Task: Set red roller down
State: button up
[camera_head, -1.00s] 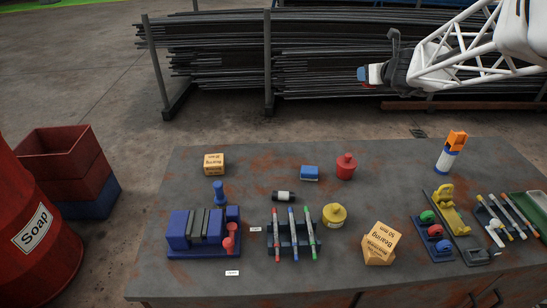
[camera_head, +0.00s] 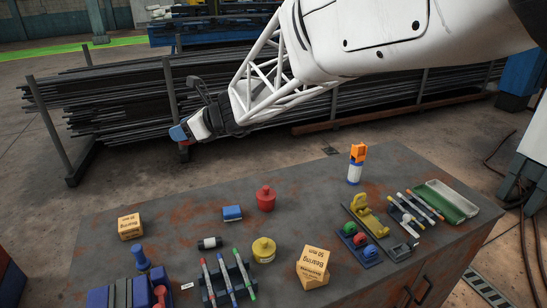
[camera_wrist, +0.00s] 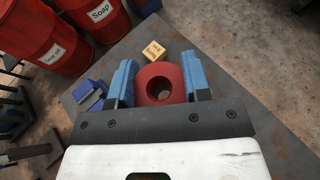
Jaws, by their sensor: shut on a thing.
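The red roller (camera_wrist: 160,84) is a thick dark-red ring with a round hole facing the wrist camera. My gripper (camera_wrist: 162,68) is shut on it, with one blue finger on each side. In the head view my gripper (camera_head: 183,133) is up beyond the far side of the table, in front of the bar rack. A small bit of the red roller (camera_head: 184,151) shows below the fingers; the rest is hidden. The table (camera_head: 180,200) is below, and the roller is clear of it.
A bearing box (camera_head: 130,226), a blue block (camera_head: 232,213), a red knobbed pot (camera_head: 265,199), a yellow pot (camera_head: 263,250) and an orange-topped bottle (camera_head: 356,164) stand on the table. A pen rack (camera_head: 227,285) is at the front. Bare tabletop shows at the back.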

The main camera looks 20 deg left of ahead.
notch_tip(320, 180, down, 30)
jog(key=shift+r, duration=0.15)
jog(key=shift+w, duration=0.1)
send_over(191, 204)
jog(key=shift+a+f, duration=0.1)
jog(key=shift+f, duration=0.65)
jog(key=shift+f, duration=0.1)
dwell(0.4)
jog(key=shift+f, duration=1.65)
jog(key=shift+f, duration=0.15)
jog(key=o, duration=0.9)
